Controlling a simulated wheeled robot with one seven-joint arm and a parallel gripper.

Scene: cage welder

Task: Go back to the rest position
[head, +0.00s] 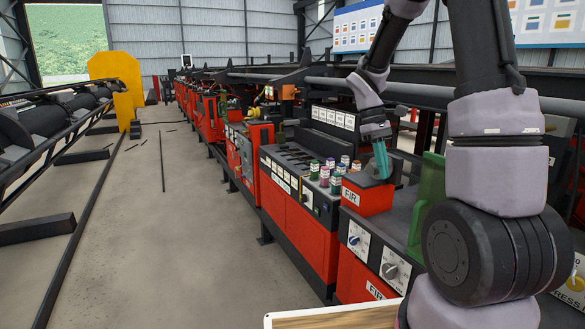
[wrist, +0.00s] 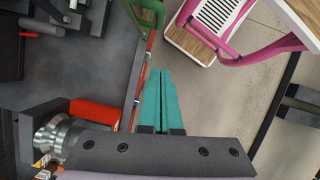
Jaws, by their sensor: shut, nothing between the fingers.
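My gripper (head: 382,172) has teal fingers and hangs pointing down from my arm, over the red-and-black machine row. In the head view its tips show close to a red box marked FIR (head: 366,196); I cannot tell whether they touch it. In the wrist view the gripper (wrist: 160,72) is shut, its two fingers side by side with nothing between them. No rest position is marked in either view.
Colored labelled cylinders (head: 325,172) stand left of my gripper on the machine (head: 300,215). A green guard (head: 430,200) stands to its right. The wrist view shows a magenta frame (wrist: 228,45) and a green bar (wrist: 145,14). The left aisle floor (head: 165,240) is mostly clear.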

